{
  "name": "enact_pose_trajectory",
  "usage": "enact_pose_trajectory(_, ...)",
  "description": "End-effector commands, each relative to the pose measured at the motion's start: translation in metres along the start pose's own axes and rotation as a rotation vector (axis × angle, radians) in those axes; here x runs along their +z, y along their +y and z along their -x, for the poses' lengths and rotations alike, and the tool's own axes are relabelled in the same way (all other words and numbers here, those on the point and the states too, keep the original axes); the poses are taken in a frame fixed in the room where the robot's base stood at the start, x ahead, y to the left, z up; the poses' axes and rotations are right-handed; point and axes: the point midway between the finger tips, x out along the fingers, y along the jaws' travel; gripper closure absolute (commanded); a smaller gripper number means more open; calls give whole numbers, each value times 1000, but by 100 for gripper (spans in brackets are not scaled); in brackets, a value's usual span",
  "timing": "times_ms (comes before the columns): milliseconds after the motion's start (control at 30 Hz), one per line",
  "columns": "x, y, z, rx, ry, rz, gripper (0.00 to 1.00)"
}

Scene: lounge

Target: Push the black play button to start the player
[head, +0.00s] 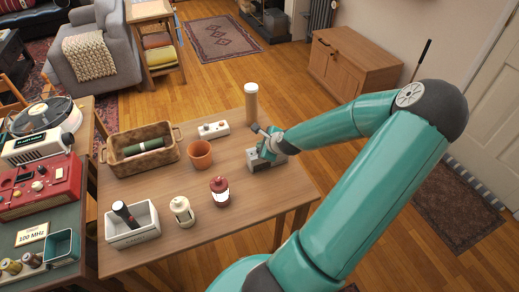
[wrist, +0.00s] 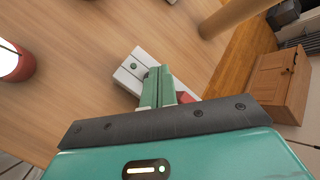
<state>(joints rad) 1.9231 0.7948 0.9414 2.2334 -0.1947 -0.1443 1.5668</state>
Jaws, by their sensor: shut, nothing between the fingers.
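My gripper (head: 265,147) is shut and empty, low over a small grey-white box (head: 265,163) at the right end of the wooden table. In the wrist view my green fingers (wrist: 160,74) overlap this box (wrist: 128,78) and hide part of its top. A dark round spot (wrist: 134,65) shows on the box beside the fingertips, and a red part (wrist: 185,97) shows on the other side. I cannot tell whether the fingertips touch the box. No play marking can be read, so I cannot tell which part is the black play button.
A white device with knobs (head: 213,130), a terracotta pot (head: 200,154), a red lantern (head: 220,191), a cream lantern (head: 182,211), a basket (head: 133,159) and a white bin (head: 142,236) share the table (head: 245,229). A red radio (head: 40,188) is left.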

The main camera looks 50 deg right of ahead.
Motion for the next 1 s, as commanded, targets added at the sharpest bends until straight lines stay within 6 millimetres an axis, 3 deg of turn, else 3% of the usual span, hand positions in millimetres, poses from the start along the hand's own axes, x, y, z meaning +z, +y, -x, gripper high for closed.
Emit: enact_pose_trajectory(1000, -5, 5, -6, 0, 0, 0, 100)
